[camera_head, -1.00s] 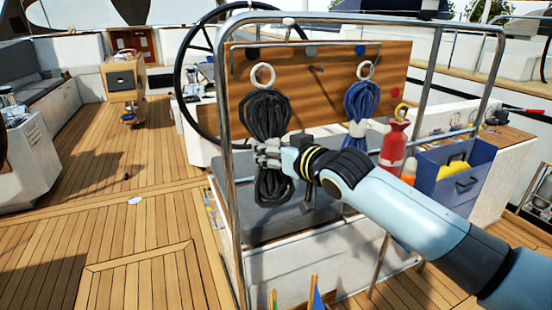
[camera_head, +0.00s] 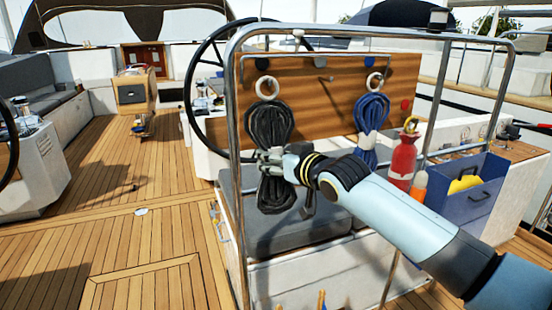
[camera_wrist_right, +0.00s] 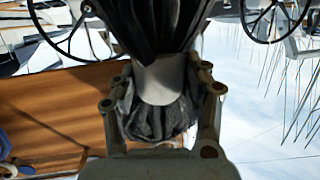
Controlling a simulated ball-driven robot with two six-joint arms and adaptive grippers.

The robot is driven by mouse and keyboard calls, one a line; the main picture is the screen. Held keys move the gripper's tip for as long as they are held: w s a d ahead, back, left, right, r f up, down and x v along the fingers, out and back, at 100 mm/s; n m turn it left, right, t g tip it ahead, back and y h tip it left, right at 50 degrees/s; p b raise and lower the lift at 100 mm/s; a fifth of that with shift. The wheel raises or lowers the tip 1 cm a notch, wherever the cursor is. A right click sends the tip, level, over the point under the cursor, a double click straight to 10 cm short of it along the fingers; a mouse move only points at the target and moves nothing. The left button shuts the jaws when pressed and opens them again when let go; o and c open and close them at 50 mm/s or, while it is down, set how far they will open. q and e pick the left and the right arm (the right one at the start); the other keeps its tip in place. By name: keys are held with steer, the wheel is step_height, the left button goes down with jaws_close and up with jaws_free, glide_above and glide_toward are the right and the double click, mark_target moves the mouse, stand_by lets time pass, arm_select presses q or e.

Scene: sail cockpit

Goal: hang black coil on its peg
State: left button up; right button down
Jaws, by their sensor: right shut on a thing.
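The black coil (camera_head: 268,125) hangs upright in front of the left part of the wooden board (camera_head: 318,105). My right gripper (camera_head: 270,160) is shut around the coil's middle. In the right wrist view the coil (camera_wrist_right: 160,125) and its pale band (camera_wrist_right: 160,80) lie between the fingers. A small metal peg (camera_head: 330,78) shows in the board's upper middle. My left gripper is not in view.
A blue coil (camera_head: 371,112) with a white ring hangs at the board's right. A metal rail frame (camera_head: 232,130) surrounds the board.

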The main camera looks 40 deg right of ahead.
steer(key=c, duration=0.6)
jaws_free()
steer(key=shift+o, duration=0.3)
steer(key=shift+s, duration=0.15)
